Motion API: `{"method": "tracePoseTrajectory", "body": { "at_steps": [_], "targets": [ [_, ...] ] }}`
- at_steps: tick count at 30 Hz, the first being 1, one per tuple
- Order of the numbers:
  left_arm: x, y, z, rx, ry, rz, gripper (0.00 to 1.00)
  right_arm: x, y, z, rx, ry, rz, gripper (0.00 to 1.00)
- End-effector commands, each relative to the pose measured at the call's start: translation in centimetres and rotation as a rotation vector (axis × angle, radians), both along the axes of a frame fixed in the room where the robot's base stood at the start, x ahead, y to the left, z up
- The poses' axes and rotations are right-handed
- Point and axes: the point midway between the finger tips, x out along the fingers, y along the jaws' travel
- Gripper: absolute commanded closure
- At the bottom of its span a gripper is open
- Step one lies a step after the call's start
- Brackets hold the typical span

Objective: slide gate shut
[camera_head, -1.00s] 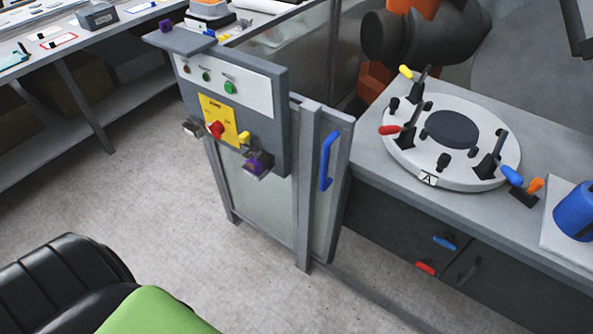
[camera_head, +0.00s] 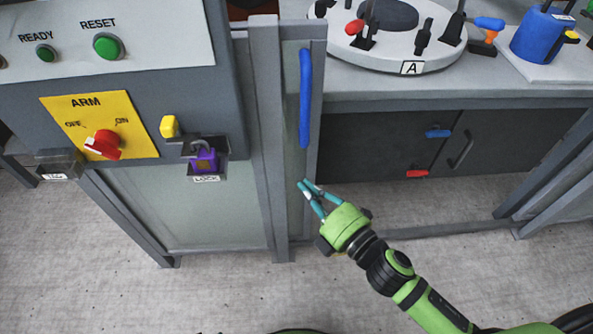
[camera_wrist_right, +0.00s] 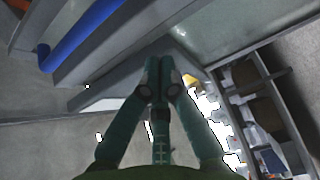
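The gate is a grey-framed panel (camera_head: 296,215) with a vertical blue handle (camera_head: 305,98), beside the post of the control cabinet. An open gap lies to its right, in front of the dark workbench. My right gripper (camera_head: 304,184) is green with teal fingers. Its fingertips are together, just below the handle's lower end, with nothing seen between them. It looks apart from the handle; contact with the panel is unclear. In the right wrist view the blue handle (camera_wrist_right: 80,35) runs at upper left, and the shut fingers (camera_wrist_right: 159,70) point past it. My left gripper is out of view.
The control cabinet (camera_head: 200,110) has green buttons, a red ARM switch (camera_head: 103,144) and a purple padlock (camera_head: 204,160). The bench (camera_head: 450,82) carries a round white fixture (camera_head: 400,55) and a blue container (camera_head: 541,35). Another grey frame (camera_head: 560,185) stands at right.

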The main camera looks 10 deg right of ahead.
Motion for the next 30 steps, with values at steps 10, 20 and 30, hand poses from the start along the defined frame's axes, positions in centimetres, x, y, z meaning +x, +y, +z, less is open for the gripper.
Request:
{"method": "tracePoseTrajectory", "body": {
  "at_steps": [10,20,30],
  "targets": [
    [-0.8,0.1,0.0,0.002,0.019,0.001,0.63,3.3,2.3,1.0,-0.005,-0.03,0.01,1.0],
    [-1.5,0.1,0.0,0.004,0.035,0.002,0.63,8.8,4.8,0.8,-0.01,-0.023,0.007,1.0],
    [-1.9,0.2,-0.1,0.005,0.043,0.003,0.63,9.2,1.5,0.7,-0.005,-0.023,0.009,1.0]
  ]
}}
